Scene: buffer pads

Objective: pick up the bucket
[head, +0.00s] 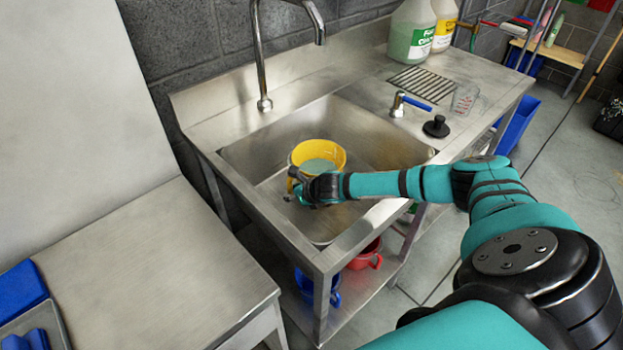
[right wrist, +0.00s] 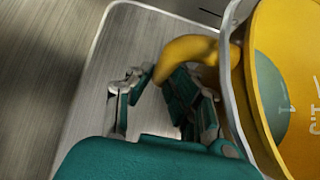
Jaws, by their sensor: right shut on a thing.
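The yellow bucket (head: 333,149) is in the steel sink basin (head: 385,132), with a pale green surface showing inside it. In the right wrist view the bucket (right wrist: 276,35) fills the right side, with pale measuring marks on its inner wall. Its curved yellow handle (right wrist: 186,47) runs between my right gripper's fingers (right wrist: 165,88). My right gripper (head: 297,188) is at the bucket's near left side and is shut on the handle. I cannot tell whether the bucket touches the basin floor. My left gripper is not in view.
A faucet (head: 262,60) rises behind the basin. A black plunger-like stopper (head: 436,127), a blue-handled tap (head: 398,104) and a clear measuring cup (head: 465,98) stand to its right. Bottles (head: 409,35) stand at the back. Red (head: 367,259) and blue buckets sit below.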

